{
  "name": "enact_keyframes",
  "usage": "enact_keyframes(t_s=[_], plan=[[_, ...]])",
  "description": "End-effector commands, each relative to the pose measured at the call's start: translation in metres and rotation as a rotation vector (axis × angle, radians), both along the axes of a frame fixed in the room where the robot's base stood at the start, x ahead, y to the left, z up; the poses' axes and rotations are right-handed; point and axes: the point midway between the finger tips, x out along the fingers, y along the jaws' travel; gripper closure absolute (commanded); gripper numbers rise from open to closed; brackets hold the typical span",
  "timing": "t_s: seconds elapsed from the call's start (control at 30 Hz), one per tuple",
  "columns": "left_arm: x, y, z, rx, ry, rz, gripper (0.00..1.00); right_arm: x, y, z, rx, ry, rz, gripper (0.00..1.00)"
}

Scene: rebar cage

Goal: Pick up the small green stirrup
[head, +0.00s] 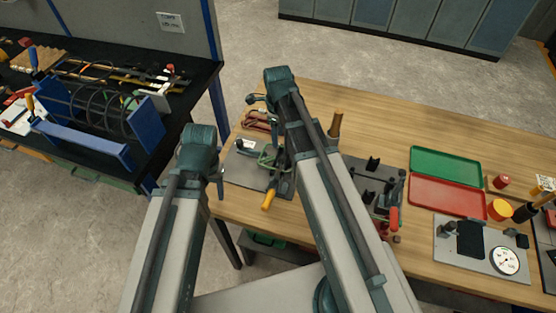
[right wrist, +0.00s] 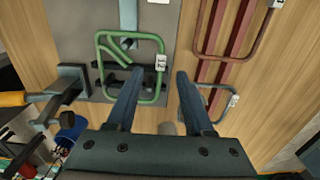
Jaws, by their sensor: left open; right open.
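The small green stirrup (head: 267,160) lies on a grey plate at the left part of the wooden bench. In the right wrist view the green stirrup (right wrist: 102,72) is a rounded loop with a bent hook and a white tag on its right side. My right gripper (right wrist: 159,70) is open there, with its fingertips either side of the tagged side and nothing gripped. In the head view my right gripper (head: 273,140) is partly hidden by my own arm. My left gripper (head: 220,183) is open and empty, left of the bench's front edge.
Red stirrups (right wrist: 232,30) and a grey stirrup (right wrist: 217,100) lie close to the right finger. A bending fixture with an orange handle (head: 268,200) stands near the green stirrup. Green (head: 445,165) and red (head: 447,196) trays sit right. A blue-framed cage (head: 82,146) is on the black table.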

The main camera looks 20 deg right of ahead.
Motion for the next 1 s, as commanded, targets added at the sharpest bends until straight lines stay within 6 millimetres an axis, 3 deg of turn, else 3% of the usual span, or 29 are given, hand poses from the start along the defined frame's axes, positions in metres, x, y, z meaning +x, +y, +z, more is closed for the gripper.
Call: enact_keyframes(t_s=[0.03, 0.2, 0.5, 0.8, 1.0], plan=[[0.0, 0.0, -0.014, 0.0, 0.0, 0.0, 0.43, 0.002, 0.001, -0.014, 0.0, 0.0, 0.0, 0.47], [0.0, 0.0, -0.032, 0.0, 0.0, 0.0, 0.43, 0.002, 0.002, -0.032, -0.001, -0.001, 0.0, 0.47], [0.0, 0.0, -0.032, 0.0, 0.0, 0.0, 0.43, 0.002, 0.002, -0.032, -0.001, -0.001, -0.001, 0.47], [0.0, 0.0, -0.032, 0.0, 0.0, 0.0, 0.43, 0.002, 0.002, -0.032, -0.001, -0.001, -0.001, 1.0], [0.0, 0.0, -0.032, 0.0, 0.0, 0.0, 0.43, 0.002, 0.002, -0.032, -0.001, -0.001, -0.001, 1.0]])
